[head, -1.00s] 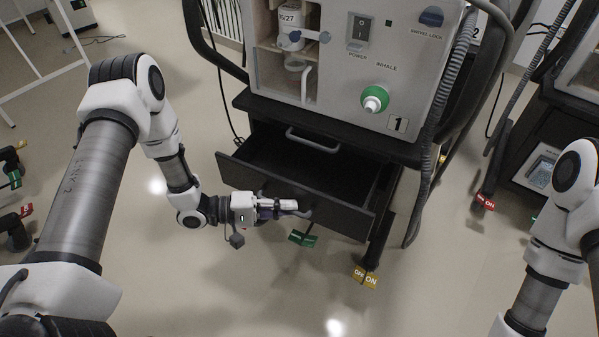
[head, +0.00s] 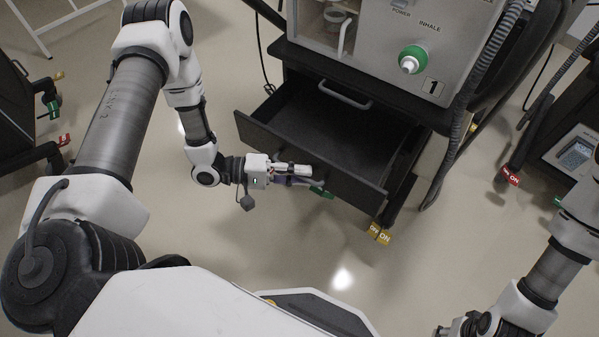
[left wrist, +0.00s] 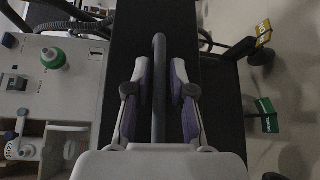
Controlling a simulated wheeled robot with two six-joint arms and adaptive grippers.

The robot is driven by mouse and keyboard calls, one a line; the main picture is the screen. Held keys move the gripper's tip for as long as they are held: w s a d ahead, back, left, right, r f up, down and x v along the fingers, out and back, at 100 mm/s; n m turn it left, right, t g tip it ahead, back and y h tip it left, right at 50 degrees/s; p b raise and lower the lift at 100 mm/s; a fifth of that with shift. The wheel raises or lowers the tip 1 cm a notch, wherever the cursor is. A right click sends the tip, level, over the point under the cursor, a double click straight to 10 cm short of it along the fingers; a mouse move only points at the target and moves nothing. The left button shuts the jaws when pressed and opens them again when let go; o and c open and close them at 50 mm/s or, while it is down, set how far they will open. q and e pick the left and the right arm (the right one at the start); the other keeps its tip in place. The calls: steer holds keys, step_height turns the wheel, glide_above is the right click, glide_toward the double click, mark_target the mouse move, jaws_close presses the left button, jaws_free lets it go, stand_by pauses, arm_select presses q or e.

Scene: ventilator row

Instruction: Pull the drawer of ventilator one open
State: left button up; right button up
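Ventilator one (head: 400,45), a grey unit marked 1, stands on a black cart. Its drawer (head: 345,184) is pulled well out, and its dark, empty-looking inside shows. My left gripper (head: 305,175) is at the middle of the drawer front and covers its handle in the head view. In the left wrist view, the dark handle bar (left wrist: 159,110) runs between the two purple-padded fingers of my left gripper (left wrist: 160,75), which sit close on either side; I read them as shut on it. My right arm (head: 545,275) comes in at the right; its fingers are not visible.
Another handle (head: 345,95) is on the cart above the drawer. A yellow tag (head: 380,234) and a red tag (head: 511,176) are near the wheels. A second cart stands at the right and a dark cart (head: 25,115) at the left. The floor before the drawer is clear.

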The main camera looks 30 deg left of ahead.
arm_select(q)
steer(key=v, duration=1.2)
steer(key=shift+a, duration=0.1)
